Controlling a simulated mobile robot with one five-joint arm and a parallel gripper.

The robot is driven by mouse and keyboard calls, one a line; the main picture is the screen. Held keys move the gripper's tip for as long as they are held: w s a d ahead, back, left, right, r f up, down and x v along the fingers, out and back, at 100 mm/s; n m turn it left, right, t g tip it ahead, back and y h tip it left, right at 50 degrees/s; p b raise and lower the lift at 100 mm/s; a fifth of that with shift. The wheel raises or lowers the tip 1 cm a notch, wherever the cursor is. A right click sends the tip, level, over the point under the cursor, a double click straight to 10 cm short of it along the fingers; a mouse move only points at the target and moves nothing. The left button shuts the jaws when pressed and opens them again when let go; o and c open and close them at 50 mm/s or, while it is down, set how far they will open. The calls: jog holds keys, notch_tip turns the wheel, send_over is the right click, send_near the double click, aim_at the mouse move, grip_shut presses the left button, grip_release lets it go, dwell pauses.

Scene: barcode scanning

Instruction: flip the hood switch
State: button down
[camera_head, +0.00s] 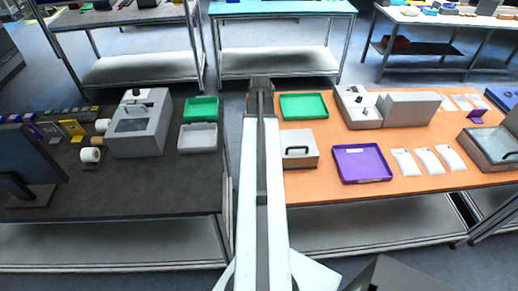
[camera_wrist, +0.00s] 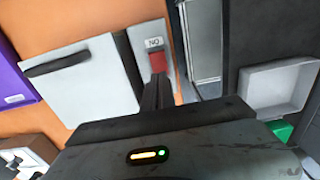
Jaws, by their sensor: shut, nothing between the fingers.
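The hood, a light grey box with a dark bar handle (camera_wrist: 95,85), stands on the orange table and fills the left of the wrist view. It shows in the head view as a small box (camera_head: 299,148) just right of my arm. A red switch (camera_wrist: 157,62) sits on a grey panel on the hood's side, under a small two-letter label (camera_wrist: 154,43). My gripper (camera_wrist: 157,82) is shut, its dark fingertips right at the lower end of the red switch. I cannot tell whether they touch. In the head view, my arm hides the switch.
A purple tray (camera_head: 362,163) and green tray (camera_head: 303,106) lie on the orange table. Left of my arm, a dark table (camera_head: 150,189) holds a grey tray (camera_head: 198,138), a green tray (camera_head: 201,109) and a grey machine (camera_head: 140,124). A narrow gap separates the tables.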

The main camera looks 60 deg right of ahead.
notch_tip(320, 180, up, 4)
jog(key=p, duration=0.3)
jog(key=shift+w, duration=0.1)
dwell(0.3)
jog(key=w+a+f+n+b, duration=0.2)
jog(key=w+a+n, duration=0.1)
jog(key=w+a, duration=0.65)
jog(key=w+a+f+n+b, duration=0.2)
jog(key=w+a+n, duration=0.1)
jog(key=w+a, duration=0.7)
jog(key=w+a+f+n+b, duration=0.1)
jog(key=a+n, duration=0.1)
jog(key=a, duration=1.3)
jog(key=w+a+f+n+b, duration=0.1)
jog(key=a+f+n+b, duration=0.1)
jog(key=a, duration=1.4)
jog(key=shift+a+f+n, duration=0.2)
jog(key=shift+a+n, duration=0.05)
jog(key=shift+n, duration=0.25)
jog(key=shift+w, duration=0.1)
